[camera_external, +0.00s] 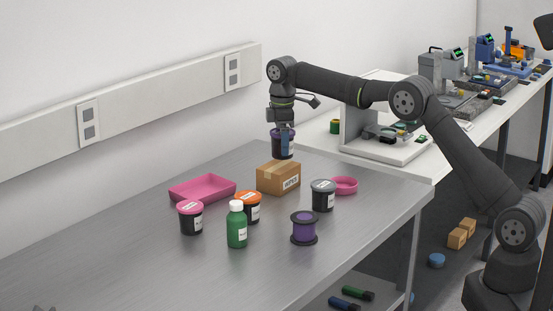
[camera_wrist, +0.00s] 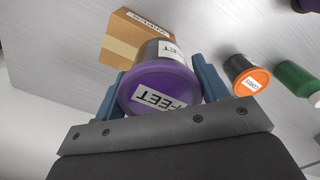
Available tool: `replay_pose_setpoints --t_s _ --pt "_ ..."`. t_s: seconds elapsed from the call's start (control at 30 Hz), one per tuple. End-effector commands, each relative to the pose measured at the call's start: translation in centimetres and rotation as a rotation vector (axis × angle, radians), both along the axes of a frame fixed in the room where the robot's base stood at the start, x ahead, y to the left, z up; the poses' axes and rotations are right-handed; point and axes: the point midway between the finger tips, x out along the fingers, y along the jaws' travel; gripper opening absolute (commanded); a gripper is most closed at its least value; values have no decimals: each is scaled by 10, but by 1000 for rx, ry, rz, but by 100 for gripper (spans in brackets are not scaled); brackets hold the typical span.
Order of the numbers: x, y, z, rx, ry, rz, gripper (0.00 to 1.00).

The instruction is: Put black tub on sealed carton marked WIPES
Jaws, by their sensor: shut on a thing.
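My gripper (camera_external: 284,130) is shut on a black tub (camera_external: 281,148) with a purple lid. In the wrist view the tub (camera_wrist: 158,90) sits between the two blue fingers, its lid label reading FEET. The sealed brown carton (camera_external: 270,181) stands on the metal table with a WIPES label on its side. The held tub is in the air, in the external view just above the carton's top edge; whether it is directly over the carton or behind it I cannot tell. In the wrist view the carton (camera_wrist: 118,47) shows beyond the tub, partly hidden by it.
Around the carton are a pink tray (camera_external: 202,188), a pink dish (camera_external: 345,185), and tubs with grey (camera_external: 323,197), orange (camera_external: 249,208) and pink lids (camera_external: 190,220). A green bottle (camera_external: 237,229) and a purple spool (camera_external: 304,229) stand in front. The table's left side is clear.

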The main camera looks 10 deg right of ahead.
Motion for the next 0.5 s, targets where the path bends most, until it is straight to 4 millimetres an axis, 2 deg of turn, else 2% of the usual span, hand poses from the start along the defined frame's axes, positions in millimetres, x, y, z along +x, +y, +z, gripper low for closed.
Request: replay_pose_setpoints --t_s 0.17,0.4,0.5 --pt "-1 5 -8 0 0 0 40" --pt "-1 5 -41 0 0 0 40" --pt "-1 5 -43 1 -1 0 40"
